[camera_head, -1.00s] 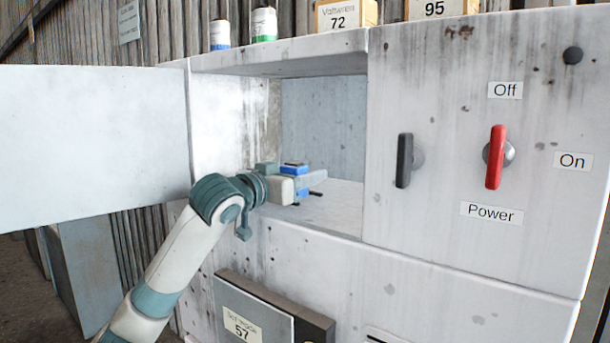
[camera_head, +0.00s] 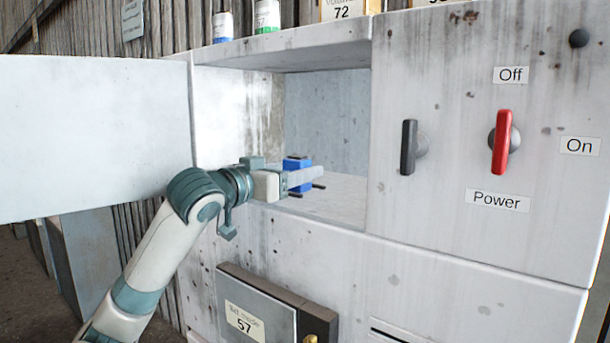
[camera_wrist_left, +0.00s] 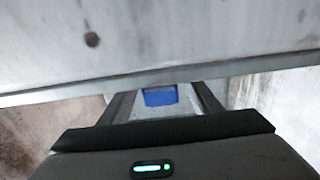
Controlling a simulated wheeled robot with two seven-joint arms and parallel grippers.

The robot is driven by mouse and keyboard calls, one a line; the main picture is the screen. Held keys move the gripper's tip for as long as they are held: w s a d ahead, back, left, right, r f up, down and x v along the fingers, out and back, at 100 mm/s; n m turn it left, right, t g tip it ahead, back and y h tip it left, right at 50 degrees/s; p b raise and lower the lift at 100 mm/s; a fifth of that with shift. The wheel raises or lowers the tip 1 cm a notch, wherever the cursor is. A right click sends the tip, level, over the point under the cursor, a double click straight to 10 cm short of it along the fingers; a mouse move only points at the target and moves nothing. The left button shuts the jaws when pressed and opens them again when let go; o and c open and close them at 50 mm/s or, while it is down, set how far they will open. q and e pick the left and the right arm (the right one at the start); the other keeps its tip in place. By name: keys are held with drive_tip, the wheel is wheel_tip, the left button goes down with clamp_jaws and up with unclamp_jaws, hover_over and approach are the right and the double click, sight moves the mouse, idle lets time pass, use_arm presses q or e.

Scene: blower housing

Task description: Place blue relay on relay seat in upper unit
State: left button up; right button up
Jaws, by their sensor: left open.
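The blue relay (camera_head: 296,164) is inside the open upper unit, low in the compartment. It also shows in the left wrist view (camera_wrist_left: 160,96), between the two fingers with a gap on each side. My left gripper (camera_head: 306,184) reaches in through the opening from the left and is open; in the wrist view its fingers (camera_wrist_left: 164,104) stand on either side of the relay. One finger hides part of the relay in the head view. I cannot make out the relay seat or whether the relay sits on it. My right gripper is not in view.
The upper unit's floor (camera_head: 345,205) is clear to the right of my gripper. The open door panel (camera_head: 95,135) stands at the left. A panel with a black handle (camera_head: 408,147) and a red power handle (camera_head: 502,142) is to the right. A box labelled 57 (camera_head: 255,310) juts out below.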

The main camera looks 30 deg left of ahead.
use_arm(q)
drive_tip(key=s, duration=0.2)
drive_tip(key=s+b, duration=0.1)
drive_tip(key=s, duration=0.2)
drive_tip(key=s+b, duration=0.1)
drive_tip(key=s, duration=0.1)
drive_tip(key=shift+s+a, duration=0.2)
drive_tip(key=shift+a, duration=0.05)
drive_tip(key=shift+s, duration=0.15)
drive_tip(key=shift+r, duration=0.1)
